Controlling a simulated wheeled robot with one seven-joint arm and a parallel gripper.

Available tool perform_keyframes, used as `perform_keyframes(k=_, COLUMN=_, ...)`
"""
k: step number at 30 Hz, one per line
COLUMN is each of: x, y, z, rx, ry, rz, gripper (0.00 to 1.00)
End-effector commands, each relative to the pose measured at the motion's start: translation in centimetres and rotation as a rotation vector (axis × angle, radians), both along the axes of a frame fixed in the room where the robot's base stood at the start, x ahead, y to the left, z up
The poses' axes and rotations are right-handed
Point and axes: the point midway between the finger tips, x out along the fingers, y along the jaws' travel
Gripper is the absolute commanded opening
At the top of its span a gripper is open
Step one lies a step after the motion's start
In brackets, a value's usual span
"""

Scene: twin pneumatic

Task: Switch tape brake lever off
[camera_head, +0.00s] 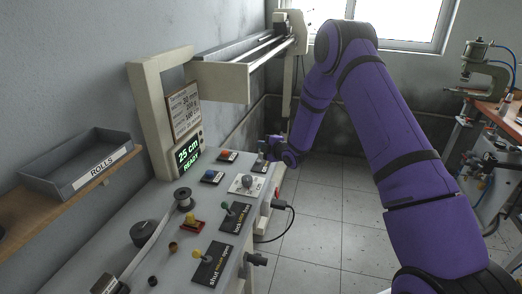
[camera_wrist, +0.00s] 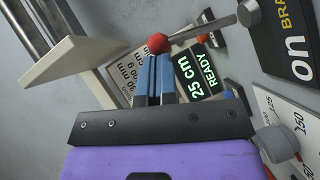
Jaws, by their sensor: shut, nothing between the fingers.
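The tape brake lever (camera_wrist: 205,32) shows in the wrist view as a metal rod with a red ball (camera_wrist: 158,43) at its end. Its pivot is beside a black plate (camera_wrist: 292,45) reading "BRA" and "on"; the rest of the plate is cut off. My gripper (camera_wrist: 155,62) has its blue fingers together, with the tips close below the red ball. I cannot tell whether they touch it. In the head view my gripper (camera_head: 266,148) is at the far right end of the panel, and the lever is not clear there.
A grey dial (camera_wrist: 276,144) on a white scale is near the gripper's right. The display (camera_head: 189,152) reads "25 cm READY".

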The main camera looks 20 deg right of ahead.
Motion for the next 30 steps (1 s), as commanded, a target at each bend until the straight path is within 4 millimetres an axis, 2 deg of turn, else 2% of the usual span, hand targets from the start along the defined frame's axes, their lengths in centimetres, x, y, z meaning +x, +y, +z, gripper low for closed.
perform_keyframes(k=7, x=1.3, y=-0.9, z=0.1, rx=0.087, ry=0.128, rz=0.001, gripper=0.0)
perform_keyframes(k=30, x=2.3, y=-1.5, z=0.0, rx=0.083, ry=0.122, rz=-0.001, gripper=0.0)
